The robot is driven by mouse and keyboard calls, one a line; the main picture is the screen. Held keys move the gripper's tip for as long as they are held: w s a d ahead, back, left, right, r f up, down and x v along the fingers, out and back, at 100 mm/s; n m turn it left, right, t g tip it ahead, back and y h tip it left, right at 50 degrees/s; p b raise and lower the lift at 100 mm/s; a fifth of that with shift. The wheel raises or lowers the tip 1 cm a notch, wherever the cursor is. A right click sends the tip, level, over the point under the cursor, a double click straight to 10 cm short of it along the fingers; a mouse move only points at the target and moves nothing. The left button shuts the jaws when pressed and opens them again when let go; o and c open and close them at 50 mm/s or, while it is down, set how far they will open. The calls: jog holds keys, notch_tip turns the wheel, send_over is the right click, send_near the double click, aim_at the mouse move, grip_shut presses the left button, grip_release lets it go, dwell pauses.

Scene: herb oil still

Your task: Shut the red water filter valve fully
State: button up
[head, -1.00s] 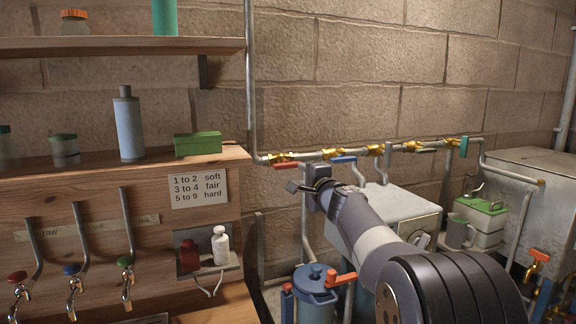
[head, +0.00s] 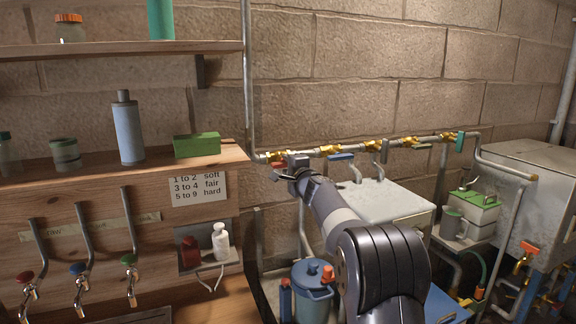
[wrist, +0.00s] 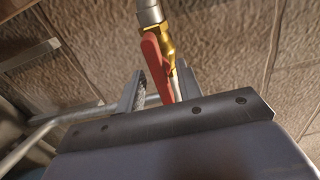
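The red valve handle (wrist: 156,62) shows in the wrist view on its brass valve body (wrist: 164,36), roughly along the pipe. It reaches down between the two fingers of my gripper (wrist: 160,72). The fingers are apart, with the right one close to the handle and a gap on the left. Contact cannot be told. In the head view my gripper (head: 284,170) is at the left end of the wall pipe, just below the leftmost brass valve (head: 277,156). It hides most of the red handle there.
The pipe (head: 312,152) runs right with more valves, including a blue handle (head: 341,157) and a teal handle (head: 460,141). A wooden shelf with a green box (head: 197,146) stands close on the left. A metal cabinet (head: 395,205) is below right.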

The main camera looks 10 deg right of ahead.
jog(key=shift+c, duration=0.4)
grip_shut()
jog(key=shift+m, duration=0.3)
jog(key=shift+m+p, duration=0.4)
jog(key=shift+m, duration=8.6)
